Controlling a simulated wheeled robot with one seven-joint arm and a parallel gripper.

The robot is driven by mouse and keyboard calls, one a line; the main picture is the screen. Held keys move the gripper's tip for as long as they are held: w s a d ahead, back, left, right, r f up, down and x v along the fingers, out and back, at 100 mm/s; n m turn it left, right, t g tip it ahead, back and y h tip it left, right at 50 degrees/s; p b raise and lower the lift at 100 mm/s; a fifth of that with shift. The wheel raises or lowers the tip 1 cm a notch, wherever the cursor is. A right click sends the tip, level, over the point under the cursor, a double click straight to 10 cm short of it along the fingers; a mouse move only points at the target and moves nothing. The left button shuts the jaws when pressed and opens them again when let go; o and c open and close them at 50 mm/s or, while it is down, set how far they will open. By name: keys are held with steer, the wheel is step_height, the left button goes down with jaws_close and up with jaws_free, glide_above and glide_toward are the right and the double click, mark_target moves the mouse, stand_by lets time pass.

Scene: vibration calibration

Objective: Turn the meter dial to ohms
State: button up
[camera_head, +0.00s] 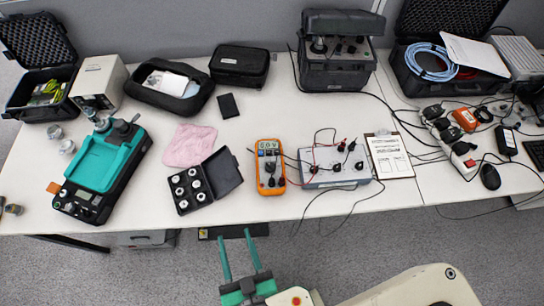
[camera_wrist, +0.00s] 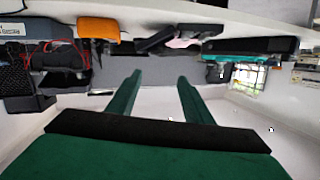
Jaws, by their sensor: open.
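The orange meter (camera_head: 269,167) lies on the white table near its front edge, in the middle of the head view. Its dial (camera_head: 270,180) is a small dark spot on the lower half; its setting is too small to read. My gripper (camera_head: 239,247), with green fingers, is in front of the table edge, a little left of the meter and apart from it. In the wrist view my gripper (camera_wrist: 158,78) shows two spread fingers with nothing between them. An orange thing at the table edge, likely the meter (camera_wrist: 98,30), shows at the upper left there.
Right of the meter stands a grey box (camera_head: 335,165) with cables and probes. Left of it lies an open black case (camera_head: 222,172) with several round pieces, near a pink cloth (camera_head: 190,145). A teal-topped device (camera_head: 105,160) stands further left. The table (camera_head: 330,207) has a bare front strip.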

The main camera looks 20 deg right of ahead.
steer(key=w+a+r+t+y, duration=0.1)
steer(key=w+a+r, duration=0.25)
steer(key=w, duration=0.55)
steer(key=w+a+r+t+y, duration=0.1)
steer(key=w+a+r+y, duration=0.2)
steer(key=w, duration=0.6)
steer(key=w+a+r+n+g+y, duration=0.2)
steer(key=w+a+r+n+y, duration=0.25)
steer(key=w+r+n, duration=0.2)
steer(key=w+a+r+n+g+y, duration=0.2)
steer(key=w+a+r+n+y, duration=0.2)
steer(key=w+a+r+n, duration=0.3)
steer(key=n+g+h, duration=1.1)
steer(key=g+h, duration=0.1)
steer(key=g, duration=0.2)
glide_above(271, 165)
step_height(271, 165, down, 14)
step_height(271, 165, down, 10)
steer(key=shift+f, duration=0.25)
